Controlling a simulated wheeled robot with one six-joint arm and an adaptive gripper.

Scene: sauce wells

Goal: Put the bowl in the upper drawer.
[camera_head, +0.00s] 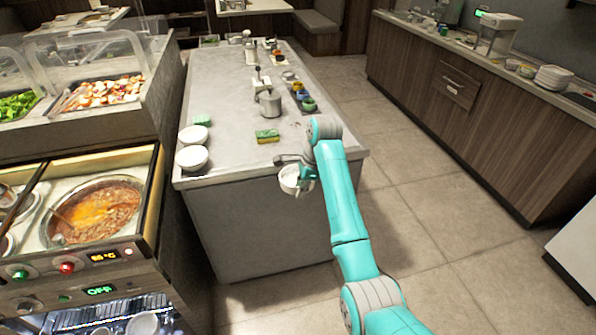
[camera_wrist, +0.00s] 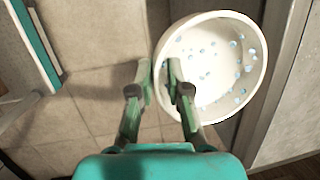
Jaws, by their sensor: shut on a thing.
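The bowl is white with small blue spots inside; it hangs in my gripper at the front edge of the island counter in the head view (camera_head: 289,181). In the wrist view the bowl (camera_wrist: 218,65) fills the upper right, and my gripper (camera_wrist: 161,75) is shut on its left rim. My gripper also shows in the head view (camera_head: 305,178), partly hidden by my arm. The upper drawer (camera_head: 461,77) is in the dark wood cabinet at right, above another drawer front (camera_head: 455,94). Both look closed.
The island counter (camera_head: 232,151) carries stacked white bowls (camera_head: 192,158), a sponge (camera_head: 267,136), a metal pot (camera_head: 269,102) and small sauce containers (camera_head: 308,104). A food station (camera_head: 95,210) stands at left. Tiled floor (camera_head: 430,165) lies free between island and cabinet. Plates (camera_head: 553,78) stand on the cabinet.

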